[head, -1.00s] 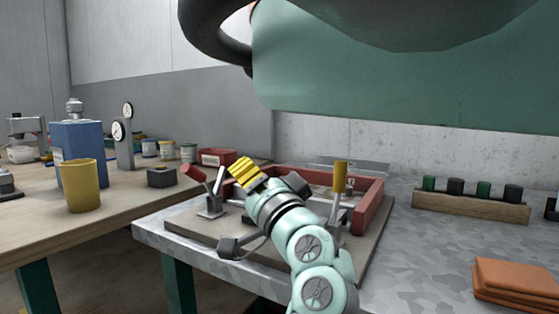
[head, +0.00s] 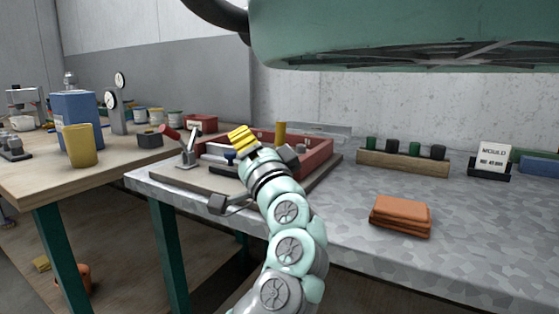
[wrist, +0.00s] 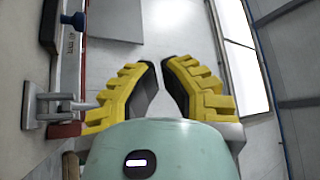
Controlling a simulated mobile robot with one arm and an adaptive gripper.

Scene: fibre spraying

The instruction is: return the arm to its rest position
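My gripper (head: 241,138) has yellow ribbed fingers and is at the end of my pale green arm, raised over the near left part of the mould board in the head view. In the wrist view my gripper (wrist: 162,66) shows two fingers leaning toward each other, with a narrow gap at the tips and a wider one behind. Nothing is held between them. The red frame (head: 318,157) on the board is partly hidden behind my arm and gripper. A toggle clamp with a red handle (head: 170,133) stands just left of the gripper.
A yellow post (head: 280,131) rises behind the gripper. Folded orange cloths (head: 401,215) lie on the grey bench (head: 345,232). A wooden rack (head: 400,163) and a mould sign (head: 492,158) stand behind. A yellow cup (head: 80,146) and blue container (head: 77,112) stand on the left table.

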